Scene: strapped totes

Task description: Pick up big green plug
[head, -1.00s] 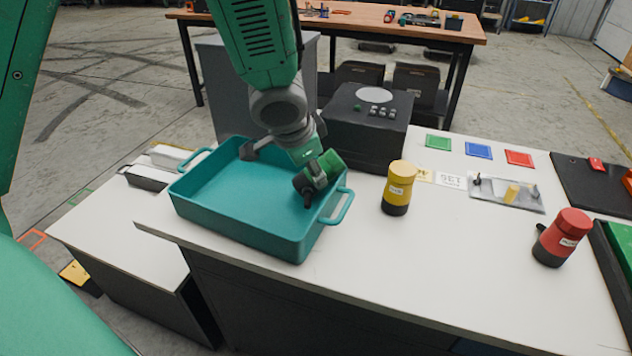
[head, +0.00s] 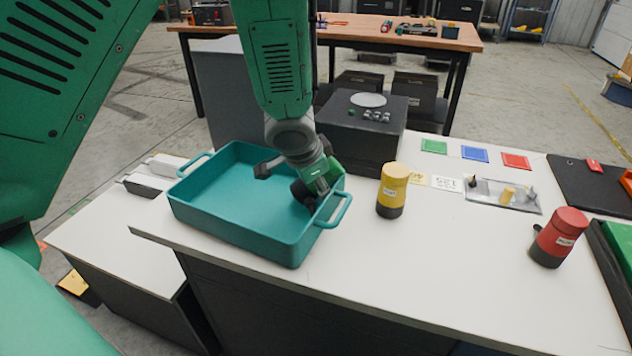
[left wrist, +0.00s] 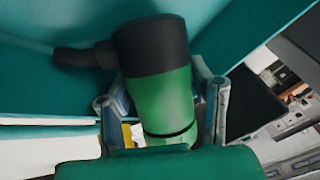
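The big green plug (head: 334,168) has a green body and a black end, and lies tilted inside the teal tote (head: 244,241) at its right end. In the left wrist view the plug (left wrist: 165,92) fills the middle, with its black end and a black cable stub away from me. My left gripper (head: 318,180) is down at the plug and partly covers it. In the left wrist view its fingers (left wrist: 165,112) stand on either side of the green body. A gap shows at the left finger; contact at the right finger is unclear. My right gripper is out of view.
A dark box with buttons (head: 360,137) stands behind the tote. The tote's right handle (head: 336,212) is close to the gripper. Free white table lies in front of the yellow plug.

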